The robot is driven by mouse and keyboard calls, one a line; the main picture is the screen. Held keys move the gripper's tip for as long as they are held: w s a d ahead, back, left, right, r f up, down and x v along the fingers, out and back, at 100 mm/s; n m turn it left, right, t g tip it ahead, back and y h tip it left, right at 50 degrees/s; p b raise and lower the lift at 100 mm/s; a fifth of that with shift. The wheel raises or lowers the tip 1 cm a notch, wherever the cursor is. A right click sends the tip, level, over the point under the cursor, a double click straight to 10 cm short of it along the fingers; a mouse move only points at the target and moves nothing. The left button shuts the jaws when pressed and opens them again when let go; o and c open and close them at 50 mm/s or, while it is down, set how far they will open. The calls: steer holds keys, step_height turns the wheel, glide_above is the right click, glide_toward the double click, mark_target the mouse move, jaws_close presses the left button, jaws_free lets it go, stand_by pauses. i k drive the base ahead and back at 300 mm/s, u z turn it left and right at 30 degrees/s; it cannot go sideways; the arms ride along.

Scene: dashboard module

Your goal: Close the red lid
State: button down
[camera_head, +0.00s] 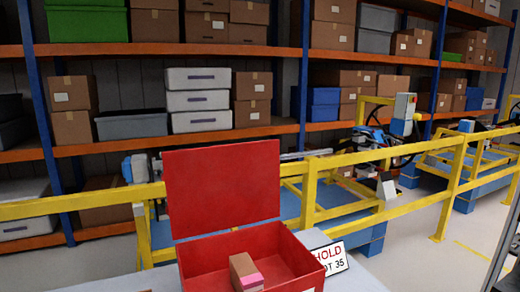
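The red lid (222,188) stands open and nearly upright at the back of the red box (292,254). The box sits near the bottom of the head view, and its lower part is cut off by the frame edge. A brown block (243,267) with a pink patch is inside the box. My gripper is not in view.
The box stands on a light grey surface (345,281). A white sign (332,258) with red and black print is at its right. A yellow railing (330,163) runs behind, with blue platforms and shelves of boxes beyond.

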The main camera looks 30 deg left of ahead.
mark_target(210, 190)
steer(key=u, duration=1.25)
steer(key=i, duration=0.45)
steer(key=z, duration=0.1)
